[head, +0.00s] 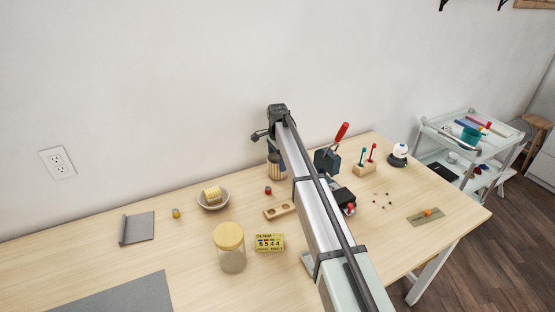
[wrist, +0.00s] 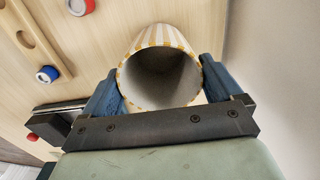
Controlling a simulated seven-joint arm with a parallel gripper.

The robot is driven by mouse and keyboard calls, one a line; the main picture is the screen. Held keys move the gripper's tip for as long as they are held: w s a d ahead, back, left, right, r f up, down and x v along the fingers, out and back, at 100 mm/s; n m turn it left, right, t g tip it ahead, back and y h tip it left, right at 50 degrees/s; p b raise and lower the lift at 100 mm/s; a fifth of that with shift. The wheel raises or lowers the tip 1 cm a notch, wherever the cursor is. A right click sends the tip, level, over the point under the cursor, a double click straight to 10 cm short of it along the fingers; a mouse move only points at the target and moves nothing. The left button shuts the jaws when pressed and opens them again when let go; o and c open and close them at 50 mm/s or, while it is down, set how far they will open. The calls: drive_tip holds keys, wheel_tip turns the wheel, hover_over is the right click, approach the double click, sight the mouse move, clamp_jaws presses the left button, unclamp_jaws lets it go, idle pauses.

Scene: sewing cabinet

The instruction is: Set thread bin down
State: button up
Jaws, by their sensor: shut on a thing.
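The thread bin (wrist: 160,42), an open cylinder with yellow and white stripes, sits between the two blue fingers of my gripper (wrist: 160,82) in the wrist view. Its mouth faces the camera, and the inside looks grey and empty. My gripper is shut on its sides. In the head view the bin (head: 277,171) shows below my gripper (head: 276,157), near the back of the table, partly hidden by my arm. It looks about upright. I cannot tell whether its base touches the table (head: 190,262).
A wooden holder with holes (head: 279,211) and a red spool (head: 268,190) are close by. A bowl (head: 213,203), a lidded jar (head: 230,250) and a yellow box (head: 269,243) stand left and front. A red-handled tool (head: 342,132) is right. The wall is close behind.

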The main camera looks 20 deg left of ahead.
drive_tip(key=shift+f, duration=0.1)
drive_tip(key=o, duration=0.7)
wheel_tip(320, 180, up, 12)
drive_tip(key=shift+r, duration=0.15)
idle(0.4)
